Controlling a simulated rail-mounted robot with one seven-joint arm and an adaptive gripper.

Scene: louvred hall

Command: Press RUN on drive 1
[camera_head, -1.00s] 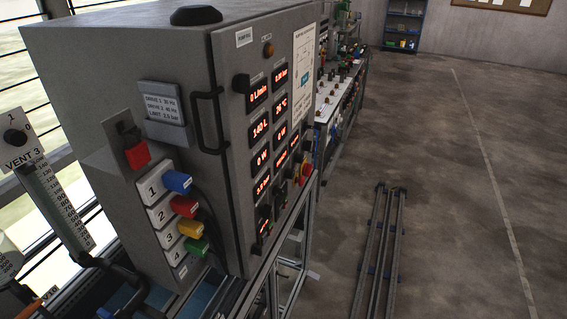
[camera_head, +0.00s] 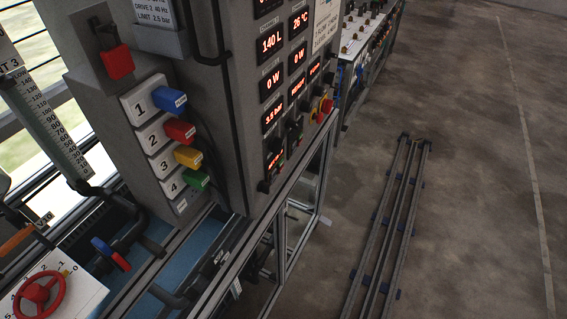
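The grey control cabinet (camera_head: 230,130) fills the upper middle. Low on its front face, seen at a steep angle, are two small dark units with red lit displays, one at the near edge (camera_head: 275,155) and one farther along (camera_head: 295,131). They look like drive panels, but their labels and keys are too small to read, so I cannot tell which is drive 1 or where RUN is. A note on the cabinet side (camera_head: 157,14) shows "DRIVE 2 40 Hz" and "LIMIT 2.5 bar". My gripper is not in view.
Numbered sockets with blue, red, yellow and green plugs (camera_head: 180,131) stick out of the cabinet side. A red-and-yellow emergency stop (camera_head: 325,108) projects from its front. A red handwheel (camera_head: 38,292) is at lower left. Floor rails (camera_head: 388,230) run along the open floor at right.

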